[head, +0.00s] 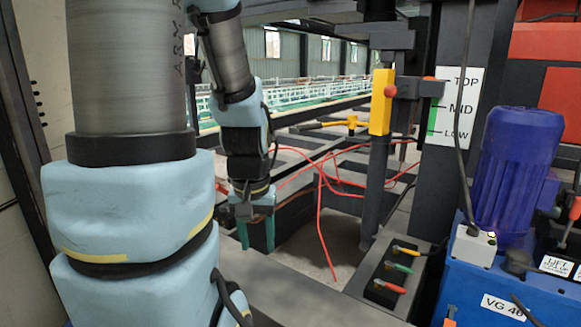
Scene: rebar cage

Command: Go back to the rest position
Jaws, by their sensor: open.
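My arm fills the left of the head view, with large light-blue covered joints and grey links. It reaches forward and then hangs down. My gripper (257,228) is at its lower end, pointing down, with two teal fingers spread apart. No object shows between the fingers. A dark block-like shape lies just behind and beside the fingers; I cannot tell whether they touch it.
A yellow lever block (380,102) sits on an upright post beside a TOP/MID/LOW sign (451,106). Red cables (320,190) hang behind my gripper. A lever box (392,270) stands centre-right. A blue motor unit (515,170) blocks the right side.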

